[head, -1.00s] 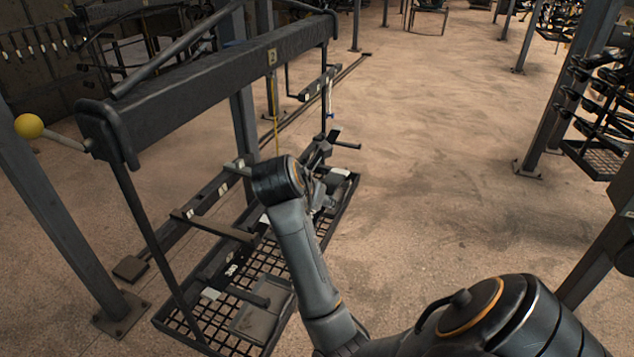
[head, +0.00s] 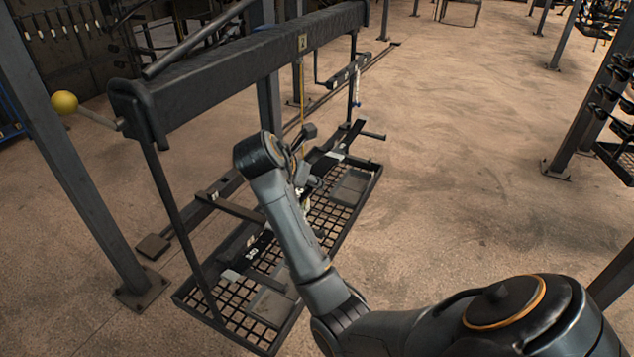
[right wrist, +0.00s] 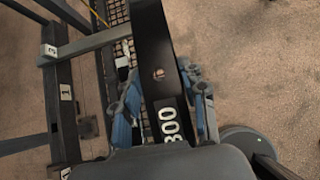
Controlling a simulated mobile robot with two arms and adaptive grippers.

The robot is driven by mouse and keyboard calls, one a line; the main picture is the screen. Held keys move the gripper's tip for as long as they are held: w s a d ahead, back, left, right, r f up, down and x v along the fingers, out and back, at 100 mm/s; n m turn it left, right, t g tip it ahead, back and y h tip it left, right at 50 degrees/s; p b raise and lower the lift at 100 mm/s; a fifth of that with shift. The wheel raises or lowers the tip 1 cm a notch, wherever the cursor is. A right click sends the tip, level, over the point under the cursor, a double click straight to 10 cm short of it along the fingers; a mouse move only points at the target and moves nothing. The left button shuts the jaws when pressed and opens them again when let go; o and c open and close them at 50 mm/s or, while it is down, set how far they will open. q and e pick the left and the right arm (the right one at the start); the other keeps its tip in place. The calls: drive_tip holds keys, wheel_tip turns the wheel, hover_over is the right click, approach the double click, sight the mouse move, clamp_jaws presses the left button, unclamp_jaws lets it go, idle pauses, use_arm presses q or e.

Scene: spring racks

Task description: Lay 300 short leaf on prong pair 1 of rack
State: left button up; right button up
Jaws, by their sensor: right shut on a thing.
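The 300 short leaf (head: 258,245) is a dark flat bar with white numerals, held above the grid base at a slant. My right gripper (head: 303,183) is shut on it, partly hidden by my wrist. In the right wrist view the leaf (right wrist: 153,48) runs between the blue-padded fingers (right wrist: 165,108), and its 300 mark lies near the palm. The rack (head: 230,80) has a thick dark top beam and low prongs; one prong (head: 232,207) sticks out left of the leaf. The right wrist view shows a rail label 1 (right wrist: 66,92) and a label 3 (right wrist: 50,50). My left gripper is out of view.
The rack's grid base (head: 205,293) lies under the leaf. A yellow ball (head: 64,102) on a rod sticks out at the beam's near end. A steel post (head: 70,170) stands at left. The floor (head: 450,150) to the right is open.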

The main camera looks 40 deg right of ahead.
drive_tip(key=w+a+f, duration=0.2)
drive_tip(key=w, duration=0.4)
drive_tip(key=shift+w+a+f, duration=0.15)
drive_tip(key=shift+a+f, duration=0.1)
drive_tip(key=shift+f, duration=0.1)
idle(0.5)
